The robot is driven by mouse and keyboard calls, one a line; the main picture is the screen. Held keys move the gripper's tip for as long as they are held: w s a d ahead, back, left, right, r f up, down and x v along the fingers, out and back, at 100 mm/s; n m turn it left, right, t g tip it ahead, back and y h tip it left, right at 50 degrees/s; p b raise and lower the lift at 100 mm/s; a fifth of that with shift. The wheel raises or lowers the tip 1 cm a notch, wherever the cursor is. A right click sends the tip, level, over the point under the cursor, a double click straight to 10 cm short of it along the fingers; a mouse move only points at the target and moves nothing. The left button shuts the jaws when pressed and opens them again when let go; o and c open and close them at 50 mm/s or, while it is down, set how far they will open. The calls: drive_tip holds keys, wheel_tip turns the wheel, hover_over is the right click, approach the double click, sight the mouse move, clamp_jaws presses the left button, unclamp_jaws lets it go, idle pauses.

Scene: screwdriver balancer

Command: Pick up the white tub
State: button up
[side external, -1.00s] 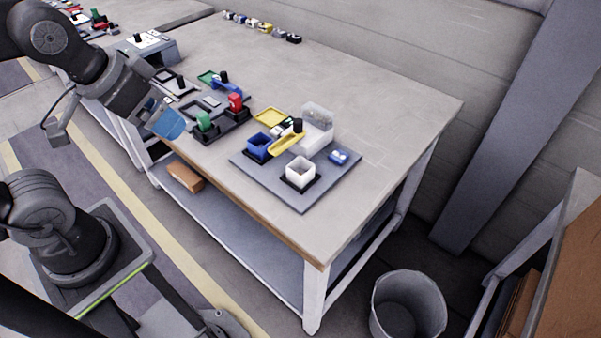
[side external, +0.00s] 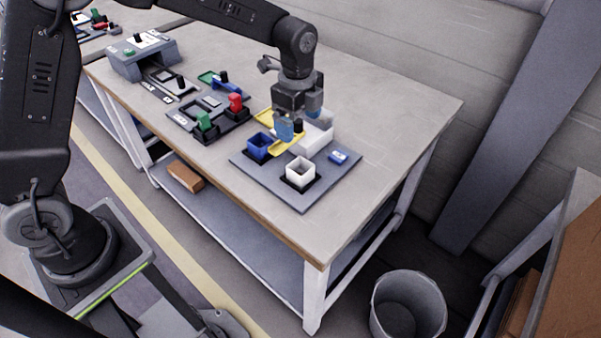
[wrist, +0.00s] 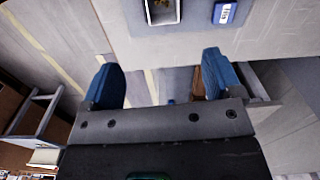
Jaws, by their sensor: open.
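The white tub (side external: 300,172) is a small open square box standing upright in a dark holder on the grey board (side external: 305,202). In the wrist view the tub (wrist: 163,20) is at the top edge, partly cut off, with a dark inside. My gripper (side external: 298,124) is open, with blue fingertips. In the side view it appears above and behind the tub, over the yellow tray and a larger pale bin. In the wrist view my gripper (wrist: 159,62) has nothing between its fingers, and the tub lies beyond them.
A blue box (side external: 259,148) and the yellow tray (side external: 284,146) stand left of the tub. The larger pale bin (side external: 322,138) is behind, partly hidden by my gripper. A blue labelled item (side external: 339,157) lies to the right. Red and green parts stand farther left. The table's right side is clear.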

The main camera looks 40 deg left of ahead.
wheel_tip(320, 180, down, 2)
drive_tip(key=m, duration=0.1)
approach(300, 169)
drive_tip(key=s+d+f, duration=0.1)
drive_tip(key=d+f, duration=0.1)
drive_tip(key=shift+s+d, duration=0.35)
drive_tip(key=shift+s, duration=0.05)
drive_tip(key=f, duration=0.4)
drive_tip(key=shift+a, duration=0.35)
drive_tip(key=shift+f, duration=0.55)
drive_tip(key=shift+c, duration=0.4)
drive_tip(key=c, duration=0.9)
